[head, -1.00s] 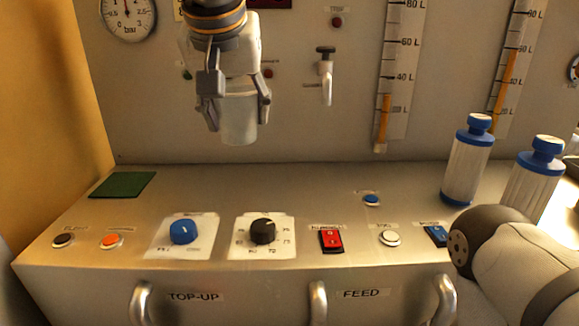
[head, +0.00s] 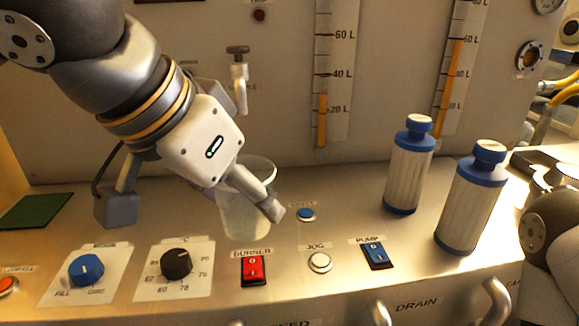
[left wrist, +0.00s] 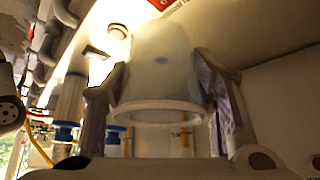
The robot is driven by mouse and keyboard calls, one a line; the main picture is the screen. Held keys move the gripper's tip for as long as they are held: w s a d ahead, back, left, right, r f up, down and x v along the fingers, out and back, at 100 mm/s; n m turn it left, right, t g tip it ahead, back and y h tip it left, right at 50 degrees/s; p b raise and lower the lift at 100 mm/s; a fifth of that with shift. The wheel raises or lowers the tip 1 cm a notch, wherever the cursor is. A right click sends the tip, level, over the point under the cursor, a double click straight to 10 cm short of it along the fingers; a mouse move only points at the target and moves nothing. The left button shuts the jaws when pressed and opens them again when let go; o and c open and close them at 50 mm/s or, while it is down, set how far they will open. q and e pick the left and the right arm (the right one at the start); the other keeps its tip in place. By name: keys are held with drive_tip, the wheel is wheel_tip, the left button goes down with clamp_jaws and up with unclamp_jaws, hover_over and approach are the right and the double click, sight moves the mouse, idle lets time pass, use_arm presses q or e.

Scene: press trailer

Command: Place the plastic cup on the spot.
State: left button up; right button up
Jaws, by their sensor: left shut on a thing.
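The translucent plastic cup (head: 243,218) is held by my left gripper (head: 195,208) above or at the metal deck, behind the red burner switch. The cup looks about upright; I cannot tell whether its base touches the deck. In the left wrist view the cup (left wrist: 158,75) sits between the two fingers (left wrist: 160,100), its rim toward the camera. A dark green square (head: 38,211), the likely spot, lies flat on the deck at the far left, apart from the cup. My right gripper is out of view.
Two white bottles with blue caps (head: 409,170) (head: 470,205) stand on the deck at right. A tap (head: 239,80) sticks out of the back panel. Knobs (head: 86,270) (head: 176,263) and the burner switch (head: 253,269) line the front. The deck around the green square is clear.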

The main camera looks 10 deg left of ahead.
use_arm(q)
drive_tip(key=w+a, duration=0.3)
drive_tip(key=w, duration=0.8)
wheel_tip(320, 180, down, 7)
drive_tip(key=shift+s+r, duration=0.15)
drive_tip(key=shift+r, duration=0.05)
drive_tip(key=shift+w+f, duration=0.2)
drive_tip(key=shift+f, duration=0.2)
drive_tip(key=o, duration=1)
drive_tip(key=shift+c, duration=0.2)
